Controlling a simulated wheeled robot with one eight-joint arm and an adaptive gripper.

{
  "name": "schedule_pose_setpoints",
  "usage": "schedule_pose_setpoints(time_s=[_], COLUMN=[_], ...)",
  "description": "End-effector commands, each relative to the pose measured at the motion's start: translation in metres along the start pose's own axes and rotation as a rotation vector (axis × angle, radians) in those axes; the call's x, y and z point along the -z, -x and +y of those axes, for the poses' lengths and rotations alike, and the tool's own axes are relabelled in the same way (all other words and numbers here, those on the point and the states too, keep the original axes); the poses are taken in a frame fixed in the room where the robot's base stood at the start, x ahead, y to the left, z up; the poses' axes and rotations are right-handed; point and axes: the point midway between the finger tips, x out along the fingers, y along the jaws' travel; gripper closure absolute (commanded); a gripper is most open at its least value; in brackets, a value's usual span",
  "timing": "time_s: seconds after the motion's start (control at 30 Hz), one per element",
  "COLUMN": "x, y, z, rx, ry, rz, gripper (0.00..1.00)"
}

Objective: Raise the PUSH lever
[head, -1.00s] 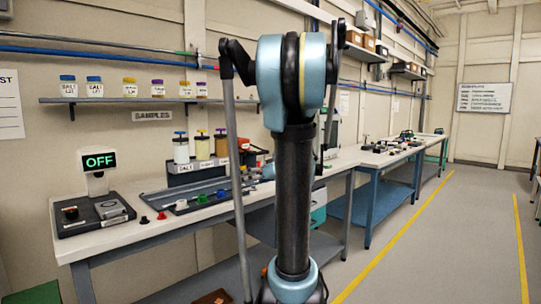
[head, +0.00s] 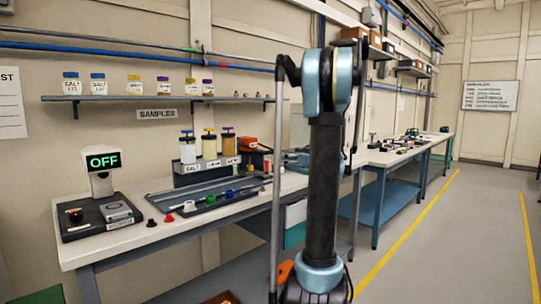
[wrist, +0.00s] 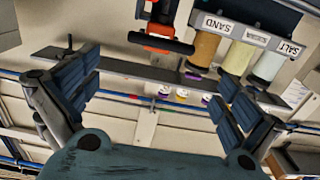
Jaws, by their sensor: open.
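I cannot make out a lever marked PUSH in either view. A red-orange and black device (wrist: 160,42) hangs into the top of the wrist view, which is upside down. A similar orange item (head: 251,146) stands at the back of the bench in the head view, beside the sample jars. My gripper (wrist: 155,105) is open and empty, its two dark blue-padded fingers wide apart on either side of the wrist view. In the head view my arm stands in front of the bench and my fingers cannot be made out.
A bench (head: 150,236) runs along the wall. On it are a device reading OFF (head: 102,160), a grey tray (head: 160,198) with coloured knobs, and jars in a rack (head: 188,178). A wall shelf (head: 150,98) holds small jars. The floor at right (head: 470,240) is clear.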

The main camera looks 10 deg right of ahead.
Motion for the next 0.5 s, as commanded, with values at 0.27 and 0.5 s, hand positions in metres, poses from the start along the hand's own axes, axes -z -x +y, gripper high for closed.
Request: schedule_pose_setpoints(time_s=[0.27,0.5], x=[0.0,0.0], y=[-0.051,-0.092], z=[-0.002,-0.002], rx=[0.004,0.004], ry=[0.0,0.0], rz=[-0.001,-0.001], gripper=[0.0,0.0])
